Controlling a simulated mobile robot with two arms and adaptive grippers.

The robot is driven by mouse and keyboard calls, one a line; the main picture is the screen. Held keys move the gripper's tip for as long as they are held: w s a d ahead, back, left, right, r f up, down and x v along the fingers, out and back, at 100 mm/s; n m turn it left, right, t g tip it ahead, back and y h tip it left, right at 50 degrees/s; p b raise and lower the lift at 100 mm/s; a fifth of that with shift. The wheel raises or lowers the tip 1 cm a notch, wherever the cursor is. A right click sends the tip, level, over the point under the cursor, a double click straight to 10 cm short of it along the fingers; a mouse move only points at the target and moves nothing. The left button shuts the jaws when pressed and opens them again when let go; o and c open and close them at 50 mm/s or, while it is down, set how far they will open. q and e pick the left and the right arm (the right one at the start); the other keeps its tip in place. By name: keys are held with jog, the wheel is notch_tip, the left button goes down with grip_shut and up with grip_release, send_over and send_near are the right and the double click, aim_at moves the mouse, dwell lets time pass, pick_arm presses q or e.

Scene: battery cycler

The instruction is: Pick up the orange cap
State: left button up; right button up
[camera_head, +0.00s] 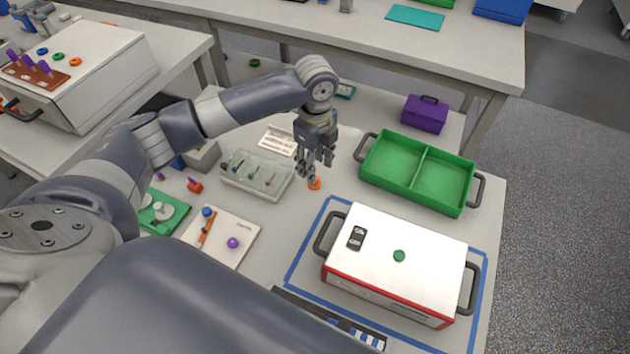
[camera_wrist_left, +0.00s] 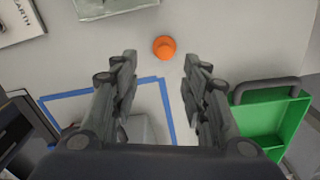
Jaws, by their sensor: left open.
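The orange cap (camera_head: 314,183) sits on the grey table, just below my left gripper (camera_head: 316,168) in the head view. In the left wrist view the cap (camera_wrist_left: 164,47) is a small round orange piece with a raised middle. It lies beyond the fingertips, roughly in line with the gap between them. My left gripper (camera_wrist_left: 158,65) is open, points down and holds nothing. The cap is apart from both fingers in the wrist view. My right gripper is not in view.
A clear compartment tray (camera_head: 257,172) stands left of the cap. A green two-part crate (camera_head: 418,148) is to the right. A white box with a red lower edge (camera_head: 400,250) stands inside a blue tape outline (camera_head: 302,245) in front. Bare table surrounds the cap.

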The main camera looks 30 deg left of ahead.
pick_arm(q)
jog(key=f, duration=0.6)
jog(key=shift+w+a+f+p, duration=0.3)
jog(key=shift+w+f+p, duration=0.05)
jog(key=shift+w, duration=0.05)
jog(key=shift+c, duration=0.2)
jog(key=c, duration=0.8)
